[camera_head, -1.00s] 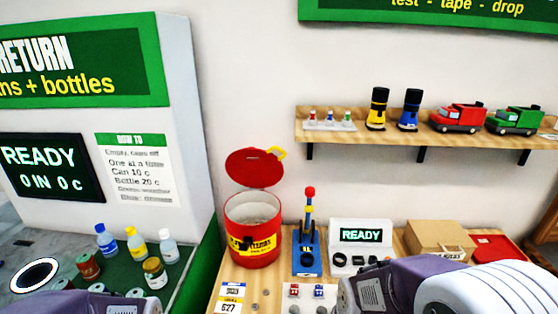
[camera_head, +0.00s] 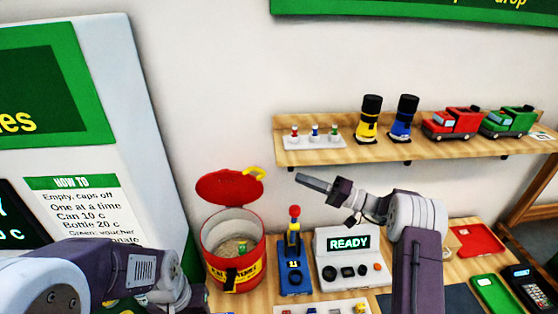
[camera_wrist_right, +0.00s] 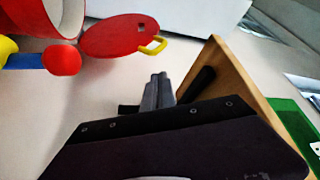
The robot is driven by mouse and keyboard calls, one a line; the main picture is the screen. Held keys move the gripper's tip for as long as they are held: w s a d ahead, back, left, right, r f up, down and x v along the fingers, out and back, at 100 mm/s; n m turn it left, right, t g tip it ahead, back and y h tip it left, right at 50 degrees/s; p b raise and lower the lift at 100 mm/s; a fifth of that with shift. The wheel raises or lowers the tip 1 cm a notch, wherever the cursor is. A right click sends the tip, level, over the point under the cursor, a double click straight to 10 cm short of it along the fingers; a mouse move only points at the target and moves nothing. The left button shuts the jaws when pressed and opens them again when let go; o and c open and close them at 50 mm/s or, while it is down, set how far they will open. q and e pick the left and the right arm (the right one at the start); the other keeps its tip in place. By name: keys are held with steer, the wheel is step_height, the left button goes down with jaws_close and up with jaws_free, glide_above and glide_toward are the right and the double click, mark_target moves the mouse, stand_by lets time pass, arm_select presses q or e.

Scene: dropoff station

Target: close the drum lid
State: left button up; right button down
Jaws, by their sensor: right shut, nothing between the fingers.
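The red drum (camera_head: 222,273) stands on the wooden table with its round red lid (camera_head: 228,187) raised open at the back. The lid has a yellow handle (camera_head: 254,173) at its right edge. Pale contents and a small green item show inside the drum. My right gripper (camera_head: 308,181) is shut and empty, in the air right of the lid and below the shelf, apart from the lid. In the right wrist view the lid (camera_wrist_right: 112,38) and its handle (camera_wrist_right: 155,46) are ahead of the shut fingers (camera_wrist_right: 158,88).
A blue stand with a red-knobbed lever (camera_head: 294,250) stands just right of the drum, beside a READY panel (camera_head: 350,258). The wooden shelf (camera_head: 400,158) with toys hangs above my right gripper. A red tray (camera_head: 475,240) lies at right.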

steer(key=p+x, duration=0.5)
steer(key=x, duration=0.5)
steer(key=shift+w+a+f, duration=0.2)
steer(key=shift+a+f, duration=0.1)
